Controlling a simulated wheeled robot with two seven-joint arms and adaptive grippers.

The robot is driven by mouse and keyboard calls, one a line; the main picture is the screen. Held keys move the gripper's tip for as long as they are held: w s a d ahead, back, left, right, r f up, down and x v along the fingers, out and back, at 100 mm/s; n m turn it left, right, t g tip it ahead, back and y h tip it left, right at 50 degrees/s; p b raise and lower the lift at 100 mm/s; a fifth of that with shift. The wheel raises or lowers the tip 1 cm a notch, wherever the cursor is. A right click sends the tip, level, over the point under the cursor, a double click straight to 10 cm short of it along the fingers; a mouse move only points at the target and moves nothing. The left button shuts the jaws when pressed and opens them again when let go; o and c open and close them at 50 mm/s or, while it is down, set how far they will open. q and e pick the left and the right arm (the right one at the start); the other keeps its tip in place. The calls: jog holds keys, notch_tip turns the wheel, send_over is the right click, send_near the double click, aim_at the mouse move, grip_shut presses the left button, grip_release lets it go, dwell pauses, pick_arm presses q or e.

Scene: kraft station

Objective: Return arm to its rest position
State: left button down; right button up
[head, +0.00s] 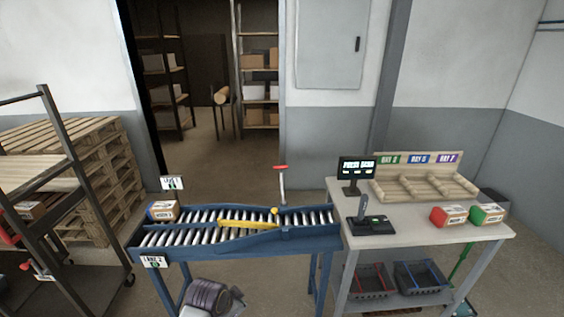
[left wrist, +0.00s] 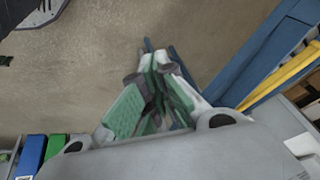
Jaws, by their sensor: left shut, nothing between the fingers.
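My left gripper (left wrist: 152,98) shows in the left wrist view. Its green-padded fingers are together with nothing between them, over bare floor beside a blue frame. My right gripper is in neither view.
A carton (head: 163,211) sits on the conveyor's left end, and a yellow bar (head: 248,224) crosses its rollers. A rack and pallets (head: 105,165) stand left.

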pick_arm(q)
jog(key=shift+s+a+r+n+y, duration=0.4)
jog(key=shift+s+a+r+n, duration=0.6)
jog(key=shift+s+a+n, duration=1.95)
jog(key=shift+s+a+r+n+y, duration=0.4)
jog(key=shift+s+a+r+n, duration=0.8)
jog(key=shift+s, duration=3.55)
notch_tip(320, 180, down, 36)
jog(key=s+m+g+b, duration=0.1)
jog(key=s+g+b, duration=0.1)
jog(key=s, duration=0.1)
jog(key=s+a+f+b, duration=0.1)
jog(key=s+a+f, duration=0.1)
jog(key=s+f, duration=0.8)
jog(key=s+a+f+g+b, duration=0.1)
jog(key=s+a+f, duration=0.1)
jog(key=s+f, duration=0.9)
jog(key=shift+s+a+f, duration=0.15)
jog(key=shift+s+a, duration=0.2)
jog(key=shift+s, duration=0.1)
jog(key=shift+m, duration=0.25)
